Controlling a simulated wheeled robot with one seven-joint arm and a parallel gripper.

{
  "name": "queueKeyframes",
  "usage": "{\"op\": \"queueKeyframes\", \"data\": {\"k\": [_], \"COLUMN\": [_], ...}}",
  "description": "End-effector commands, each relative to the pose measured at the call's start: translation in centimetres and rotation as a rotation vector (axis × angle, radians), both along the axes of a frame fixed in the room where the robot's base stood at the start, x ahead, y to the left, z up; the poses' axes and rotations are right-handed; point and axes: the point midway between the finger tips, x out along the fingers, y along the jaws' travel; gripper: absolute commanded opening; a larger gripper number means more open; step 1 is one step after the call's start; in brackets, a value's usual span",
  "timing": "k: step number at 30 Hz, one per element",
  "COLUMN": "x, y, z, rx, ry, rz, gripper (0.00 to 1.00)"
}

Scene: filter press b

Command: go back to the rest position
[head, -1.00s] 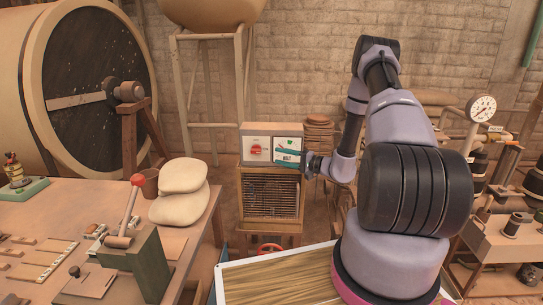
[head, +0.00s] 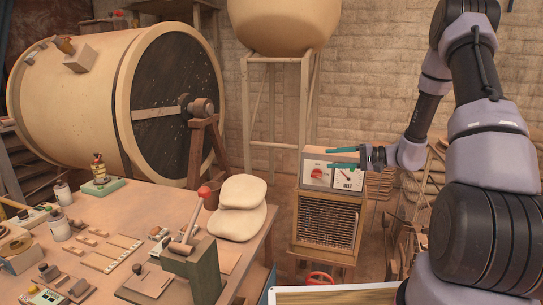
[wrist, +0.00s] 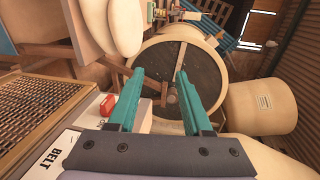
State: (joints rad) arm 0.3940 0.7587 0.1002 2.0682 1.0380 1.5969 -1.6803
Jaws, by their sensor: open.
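My gripper (head: 345,157) is open, with its two teal fingers apart and nothing between them. In the head view it is in front of the upper part of a control box (head: 318,177) with a red knob and a panel marked BELT. In the wrist view the fingers (wrist: 160,100) point towards the big drum, and the box's red knob (wrist: 107,106) and BELT label (wrist: 52,152) lie just left of the left finger. I cannot tell whether the fingers touch the box.
The box stands on a wooden cabinet with a grille (head: 326,222). A workbench (head: 130,205) with a lever press (head: 192,262), tools and two pale sacks (head: 238,208) fills the left. A large drum (head: 80,92) and a tank on a stand (head: 284,28) are behind.

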Motion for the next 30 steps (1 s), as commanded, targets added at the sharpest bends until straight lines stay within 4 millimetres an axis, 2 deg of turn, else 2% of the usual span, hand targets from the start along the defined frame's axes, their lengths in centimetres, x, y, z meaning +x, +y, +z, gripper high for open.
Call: {"op": "queueKeyframes", "data": {"k": [1, 6, 14, 23, 30], "x": [-1.2, -5.8, -13.3, -21.0, -25.8], "y": [1.0, 3.1, 4.1, 2.4, -0.1], "z": [2.3, 7.3, 13.1, 18.1, 21.6], "rx": [-0.046, -0.216, -0.523, -0.855, -1.03], "ry": [0.008, 0.077, 0.14, 0.119, 0.026], "rz": [0.051, 0.174, 0.229, 0.092, -0.131], "gripper": [0.5, 0.5, 0.5, 0.5, 0.5]}}
